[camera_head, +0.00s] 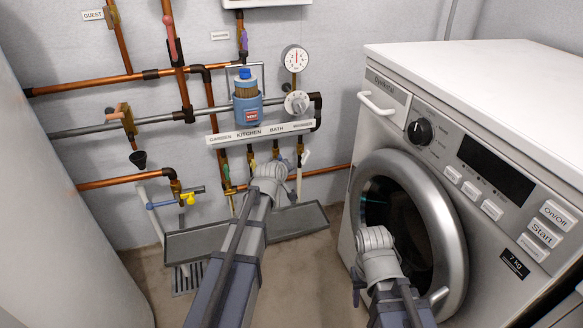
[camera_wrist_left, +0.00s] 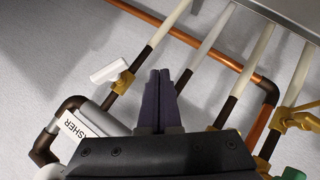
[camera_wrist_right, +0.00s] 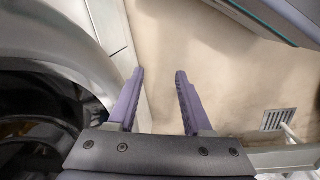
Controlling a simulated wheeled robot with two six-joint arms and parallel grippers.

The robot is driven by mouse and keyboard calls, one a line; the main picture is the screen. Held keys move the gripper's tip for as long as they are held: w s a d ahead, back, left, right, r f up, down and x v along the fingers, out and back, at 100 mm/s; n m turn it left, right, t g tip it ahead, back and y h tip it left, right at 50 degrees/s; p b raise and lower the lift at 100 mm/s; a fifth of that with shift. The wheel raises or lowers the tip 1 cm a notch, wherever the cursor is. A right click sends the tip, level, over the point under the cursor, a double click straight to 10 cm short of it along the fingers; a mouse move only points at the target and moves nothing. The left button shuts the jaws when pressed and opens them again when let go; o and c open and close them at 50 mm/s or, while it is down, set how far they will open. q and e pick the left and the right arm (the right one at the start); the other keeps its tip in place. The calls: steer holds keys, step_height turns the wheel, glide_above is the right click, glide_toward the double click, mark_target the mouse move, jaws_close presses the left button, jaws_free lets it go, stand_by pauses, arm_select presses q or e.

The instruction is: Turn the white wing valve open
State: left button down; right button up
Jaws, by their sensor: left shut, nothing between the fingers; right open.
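The white wing valve (camera_head: 305,157) is a small white handle on the brass fitting below the right end of the label strip. In the left wrist view its handle (camera_wrist_left: 107,70) lies slanted at the left, beside a brass body on a dark and white pipe. My left gripper (camera_wrist_left: 160,74) is shut and empty, with its fingertips just to the right of the valve in that view and apart from it. Its fingers are hidden behind my wrist in the head view. My right gripper (camera_wrist_right: 160,71) is open and empty above the floor, near the washing machine.
The label strip (camera_head: 261,133) marks several outlets. Other pipes and brass valves (camera_wrist_left: 222,115) stand close to the right of my left fingers. A grey basin (camera_head: 300,222) lies below. The washing machine (camera_head: 470,150) fills the right side, with its round door beside my right arm.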

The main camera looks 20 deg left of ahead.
arm_select(q)
steer(key=s+a, duration=0.1)
steer(key=s, duration=0.7)
steer(key=shift+s+a, duration=0.2)
steer(key=shift+s, duration=0.2)
steer(key=c, duration=1.5)
jaws_free()
